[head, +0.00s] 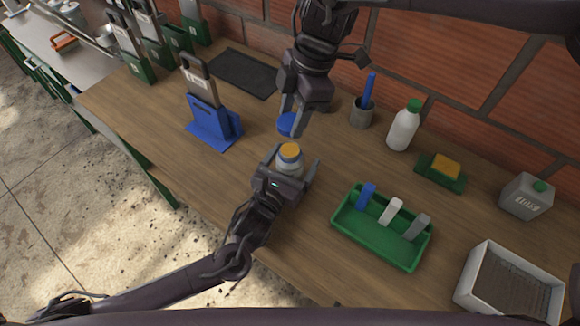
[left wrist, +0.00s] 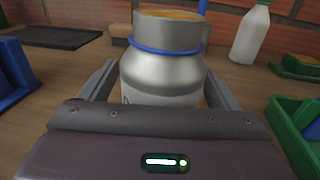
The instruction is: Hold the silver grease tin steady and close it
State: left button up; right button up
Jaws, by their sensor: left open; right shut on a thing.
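The silver grease tin (head: 290,162) stands upright on the wooden workbench, its mouth uncovered and orange-yellow grease showing at the top. In the left wrist view the tin (left wrist: 160,75) is large and central, with a blue band around its neck. My left gripper (head: 292,166) is open, with one finger on each side of the tin's body. My right gripper (head: 294,117) reaches down from the top of the head view and is shut on a round blue lid (head: 287,124), held behind the tin and apart from its mouth.
A green tray (head: 378,254) with several upright pieces stands right of the tin. A blue stand (head: 210,130) is at left and a dark mat (head: 240,72) behind. A grey cup (head: 361,113), white bottle (head: 402,130) and sponge (head: 445,166) line the wall side.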

pick_arm(q)
jog(key=c, duration=1.5)
jog(key=shift+o, duration=0.2)
pick_arm(e)
send_over(290, 149)
jog(key=shift+d+f, duration=0.15)
jog(key=shift+f, duration=1.1)
jog(key=shift+d+f, duration=0.15)
jog(key=shift+f, duration=1.1)
jog(key=shift+f, duration=0.1)
jog(key=shift+f, duration=0.8)
jog(key=shift+f, duration=0.55)
